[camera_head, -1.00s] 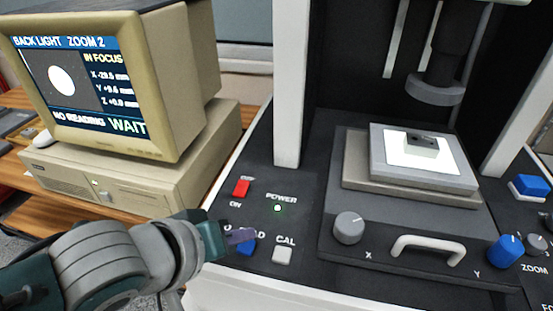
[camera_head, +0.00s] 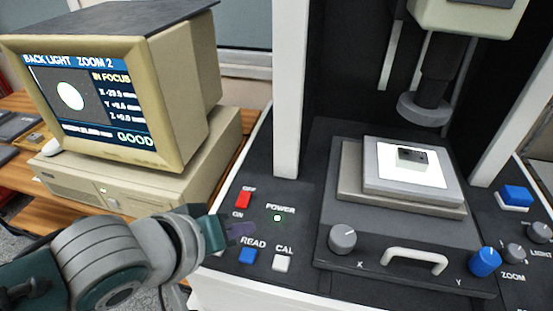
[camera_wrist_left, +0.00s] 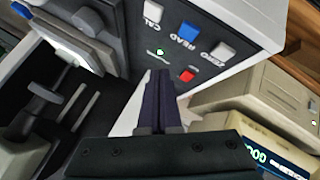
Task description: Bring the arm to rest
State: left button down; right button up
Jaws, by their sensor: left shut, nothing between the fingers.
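My left gripper (camera_head: 242,229) is shut and empty. In the head view it is over the left part of the machine's dark panel, just above and left of the blue READ button (camera_head: 248,256). In the left wrist view its shut fingers (camera_wrist_left: 163,80) point toward the panel, with the READ button (camera_wrist_left: 187,32) beyond the tips and apart from them. My right gripper shows in neither view.
Close by are the red power switch (camera_head: 243,199), the CAL button (camera_head: 281,263) and the X knob (camera_head: 342,238). The stage (camera_head: 385,187) holds a small dark block (camera_head: 411,157) under the lens (camera_head: 425,108). The monitor (camera_head: 178,95) at the left reads GOOD.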

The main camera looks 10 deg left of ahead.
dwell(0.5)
pick_arm(q)
jog(key=s+a+r+m+g+y, duration=0.1)
jog(key=s+a+r+m+g, duration=0.2)
jog(key=s, duration=0.6)
jog(key=s+a+r+m+g+y, duration=0.2)
jog(key=s+a+r+m, duration=0.3)
jog(key=s, duration=0.5)
notch_tip(320, 180, up, 32)
jog(key=d+n+p, duration=0.1)
jog(key=p, duration=3)
jog(key=shift+s+d+f, duration=0.1)
